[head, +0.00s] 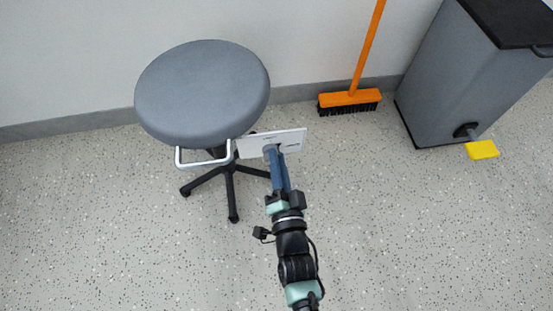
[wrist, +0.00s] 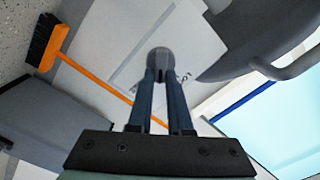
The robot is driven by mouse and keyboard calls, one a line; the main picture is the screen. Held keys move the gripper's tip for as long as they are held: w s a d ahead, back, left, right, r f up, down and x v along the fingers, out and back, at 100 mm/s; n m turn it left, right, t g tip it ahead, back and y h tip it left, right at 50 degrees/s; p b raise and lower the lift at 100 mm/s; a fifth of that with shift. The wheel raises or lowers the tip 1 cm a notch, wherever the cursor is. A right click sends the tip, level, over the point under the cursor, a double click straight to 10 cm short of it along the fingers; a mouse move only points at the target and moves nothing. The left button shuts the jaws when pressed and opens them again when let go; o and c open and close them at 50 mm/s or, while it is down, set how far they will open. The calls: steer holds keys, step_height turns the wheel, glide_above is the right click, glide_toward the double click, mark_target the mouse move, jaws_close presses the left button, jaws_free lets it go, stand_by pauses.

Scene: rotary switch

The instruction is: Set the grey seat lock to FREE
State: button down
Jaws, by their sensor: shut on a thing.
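The grey seat lock (wrist: 160,57) is a small round knob on a white plate (wrist: 105,28). In the head view the white plate (head: 293,138) is beside the stool, below the right side of its round grey seat (head: 203,92). My gripper (wrist: 160,72) is shut on the knob, with its two blue fingers reaching it from below in the wrist view. In the head view my gripper (head: 275,152) covers much of the knob. Dark lettering shows on the plate near the fingers, but it is partly hidden and I cannot read the setting.
A white tubular handle (head: 203,162) sticks out under the seat, left of the plate. The stool's black base (head: 231,190) stands on the speckled floor. An orange broom (head: 350,98) and a grey pedal bin (head: 440,75) stand to the right. The floor at right front is clear.

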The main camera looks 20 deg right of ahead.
steer(key=shift+d+f+m+b, duration=0.15)
steer(key=shift+m+b, duration=0.25)
steer(key=shift+m, duration=0.85)
steer(key=shift+a+f+m+b, duration=0.15)
steer(key=shift+m+b, duration=0.3)
steer(key=shift+m, duration=0.75)
steer(key=shift+d+f+m+b, duration=0.15)
steer(key=shift+m+b, duration=0.25)
steer(key=shift+m, duration=0.85)
steer(key=c, duration=0.8)
jaws_free()
steer(key=shift+c, duration=0.2)
steer(key=p+v, duration=0.5)
steer(key=v, duration=0.8)
steer(key=shift+r, duration=0.1)
